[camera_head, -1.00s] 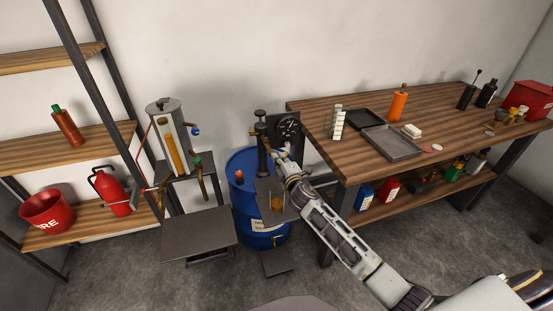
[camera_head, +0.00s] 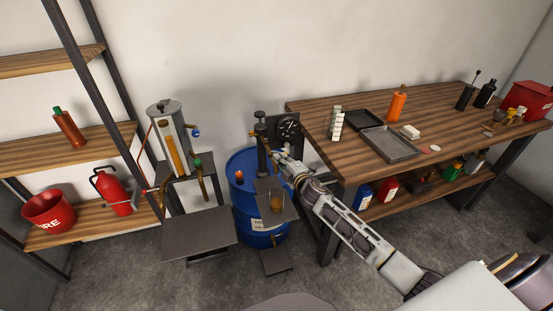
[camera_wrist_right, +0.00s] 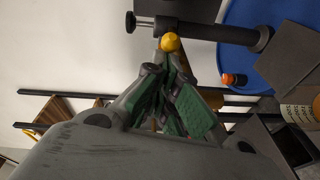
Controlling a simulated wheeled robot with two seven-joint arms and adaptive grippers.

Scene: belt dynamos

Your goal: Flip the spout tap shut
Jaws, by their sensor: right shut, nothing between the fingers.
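A dark pump column (camera_head: 263,150) with a spout arm at its top stands on the blue drum (camera_head: 238,208). In the right wrist view the dark column (camera_wrist_right: 225,34) lies across the top, and a yellow ball knob (camera_wrist_right: 171,42) sits at its spout, just beyond my fingertips. I take this knob to be the tap's handle, but cannot tell its setting. My right gripper (camera_head: 272,148) reaches in from the lower right beside the spout. Its green-padded fingers (camera_wrist_right: 172,75) are shut and empty, close to the knob; contact is unclear. My left gripper is out of view.
A round black gauge (camera_head: 288,126) stands just behind my gripper. The workbench (camera_head: 320,110) is close on the right. A cylinder dispenser (camera_head: 170,140) stands left, above a low grey platform (camera_head: 198,235).

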